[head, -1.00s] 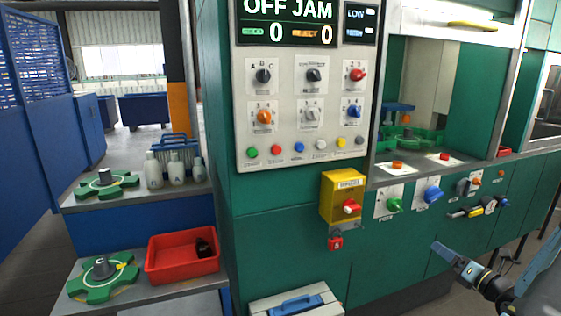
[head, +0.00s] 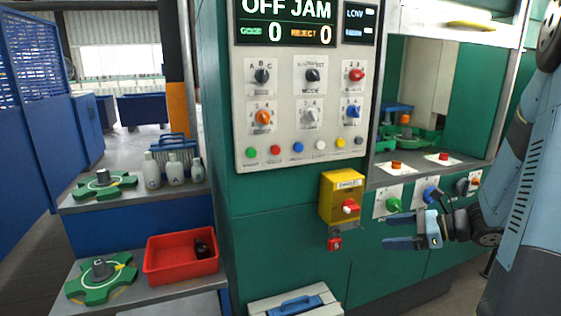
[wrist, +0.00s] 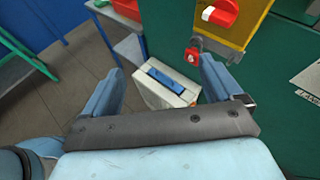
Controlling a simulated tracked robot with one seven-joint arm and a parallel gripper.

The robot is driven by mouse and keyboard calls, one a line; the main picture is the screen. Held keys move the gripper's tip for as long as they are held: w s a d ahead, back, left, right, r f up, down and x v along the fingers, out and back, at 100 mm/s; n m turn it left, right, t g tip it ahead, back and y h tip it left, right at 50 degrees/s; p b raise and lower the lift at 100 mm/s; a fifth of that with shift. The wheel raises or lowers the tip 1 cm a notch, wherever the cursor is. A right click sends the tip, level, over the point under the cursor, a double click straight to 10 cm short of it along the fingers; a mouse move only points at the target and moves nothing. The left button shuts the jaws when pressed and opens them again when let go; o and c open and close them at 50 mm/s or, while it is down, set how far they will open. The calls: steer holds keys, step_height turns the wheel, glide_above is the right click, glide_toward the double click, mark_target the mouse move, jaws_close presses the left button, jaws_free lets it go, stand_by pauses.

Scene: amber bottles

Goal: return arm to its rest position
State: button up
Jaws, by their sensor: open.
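My gripper (head: 388,231) is at the right in the head view, in front of the green machine's lower panel, below the green and blue knobs. Its two blue fingers are spread apart and point left, with nothing between them. My arm comes down from the upper right and hides part of the machine's right side. In the wrist view my gripper (wrist: 160,85) also shows open and empty, fingers on either side of a white box with a blue handle (wrist: 168,85) that stands lower down and apart from them.
A yellow box with a red switch (head: 342,197) and a red padlock (head: 334,243) juts from the machine, left of my gripper. The control panel (head: 305,133) is above. A red tray (head: 160,275) holding a dark item, green star wheels and pale bottles (head: 174,172) sit on shelves at left.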

steer(key=s+a+r+n+g+h, duration=0.55)
steer(key=s+a+r+n, duration=0.2)
steer(key=s+n, duration=0.35)
steer(key=s+d+r+n+t+h, duration=0.1)
steer(key=s+r+n+t+h, duration=0.4)
steer(key=n, duration=0.6)
steer(key=shift+s+r+h, duration=0.85)
steer(key=shift+s+r, duration=0.25)
steer(key=shift+r, duration=0.8)
steer(key=shift+d, duration=0.1)
steer(key=shift+c, duration=0.2)
